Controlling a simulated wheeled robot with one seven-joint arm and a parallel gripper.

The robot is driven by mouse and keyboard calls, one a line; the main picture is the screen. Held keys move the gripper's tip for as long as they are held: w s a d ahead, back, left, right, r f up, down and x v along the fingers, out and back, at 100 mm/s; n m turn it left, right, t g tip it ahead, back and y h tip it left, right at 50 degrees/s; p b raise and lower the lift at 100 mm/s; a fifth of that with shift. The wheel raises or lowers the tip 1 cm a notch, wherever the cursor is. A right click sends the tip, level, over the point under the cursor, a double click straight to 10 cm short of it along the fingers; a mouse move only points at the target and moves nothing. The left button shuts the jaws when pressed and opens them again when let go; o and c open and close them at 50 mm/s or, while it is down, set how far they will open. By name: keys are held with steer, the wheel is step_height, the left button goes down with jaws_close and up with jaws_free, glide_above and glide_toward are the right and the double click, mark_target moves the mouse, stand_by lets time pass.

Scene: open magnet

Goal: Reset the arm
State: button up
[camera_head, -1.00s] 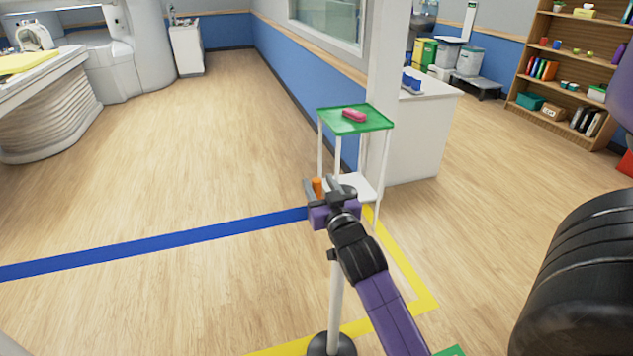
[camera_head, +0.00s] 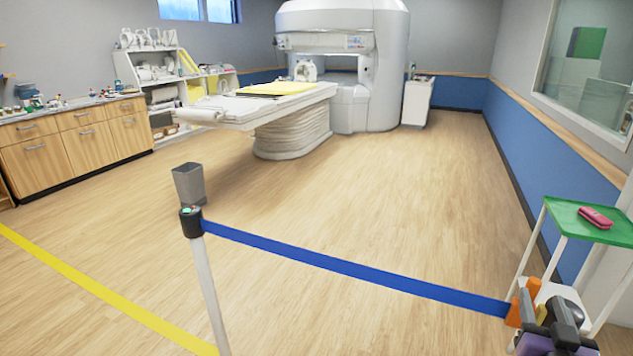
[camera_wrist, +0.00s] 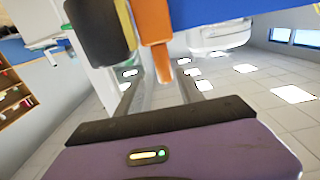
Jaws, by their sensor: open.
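My gripper (camera_head: 546,312) is at the lower right of the head view, purple and dark grey, with its jaws open. It is close to an orange piece (camera_head: 534,287) at the right end of a blue barrier belt (camera_head: 370,272). In the wrist view, my fingers (camera_wrist: 157,88) stand apart, and the orange piece (camera_wrist: 156,38) hangs over the gap between them. I cannot tell whether they touch it. A black and yellow post head (camera_wrist: 98,32) is beside the orange piece. The belt stretches to a white post (camera_head: 208,285) with a black head on the left.
A green-topped stand (camera_head: 570,214) with a pink case (camera_head: 596,217) is close behind my gripper. A grey bin (camera_head: 188,184) stands behind the left post. The scanner (camera_head: 362,75) and its table (camera_head: 270,108) are at the back. Wide floor lies beyond the belt.

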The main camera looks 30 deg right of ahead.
steer(key=a+n+t+y, duration=0.4)
steer(key=a+n+t, duration=0.15)
steer(key=a, duration=1.05)
steer(key=s+a+f+n+g+y, duration=0.1)
steer(key=s+a+y, duration=0.4)
steer(key=a, duration=0.6)
steer(key=s+a+f+n+y, duration=0.4)
steer(key=s+a+f+y, duration=0.1)
steer(key=s+a, duration=0.4)
steer(key=shift+s+a+f+g, duration=0.35)
steer(key=shift+a+f, duration=0.15)
steer(key=shift+a, duration=0.65)
